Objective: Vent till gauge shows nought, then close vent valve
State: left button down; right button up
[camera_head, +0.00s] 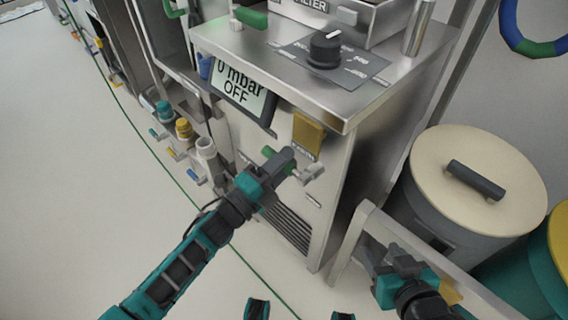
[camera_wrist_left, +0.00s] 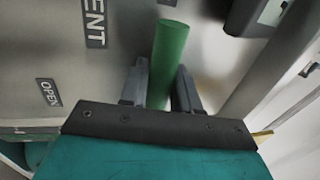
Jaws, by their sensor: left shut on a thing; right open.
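The gauge display (camera_head: 243,92) on the front of the steel cabinet reads "0 mbar" and "OFF". Below it, my left gripper (camera_head: 283,160) is shut on a green valve handle (camera_head: 269,153). In the left wrist view the green handle (camera_wrist_left: 170,50) stands between the two fingers. A label ending in "ENT" (camera_wrist_left: 94,20) and an "OPEN" label (camera_wrist_left: 49,92) show beside it. The handle's pivot is hidden. My right gripper (camera_head: 384,258) is open and empty at the lower right, by a metal rail.
A black knob (camera_head: 325,48) sits on the cabinet's top panel. A lidded bin (camera_head: 478,180) stands at the right behind a metal frame. Coloured valves (camera_head: 184,128) line the left.

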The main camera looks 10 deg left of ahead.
pick_arm(q)
jog(key=shift+r, duration=0.2)
dwell(0.4)
jog(key=c, duration=0.9)
grip_release()
jog(key=shift+c, duration=0.2)
jog(key=shift+s+a, duration=0.1)
jog(key=p+v, duration=0.1)
jog(key=v, duration=1.1)
jog(key=shift+s+a, duration=0.2)
jog(key=shift+a, duration=0.05)
pick_arm(e)
jog(key=shift+s+d+r, duration=0.15)
jog(key=shift+d+r, duration=0.05)
jog(key=shift+d, duration=0.05)
pick_arm(q)
jog(key=shift+f, duration=0.1)
pick_arm(e)
jog(key=shift+r, duration=0.15)
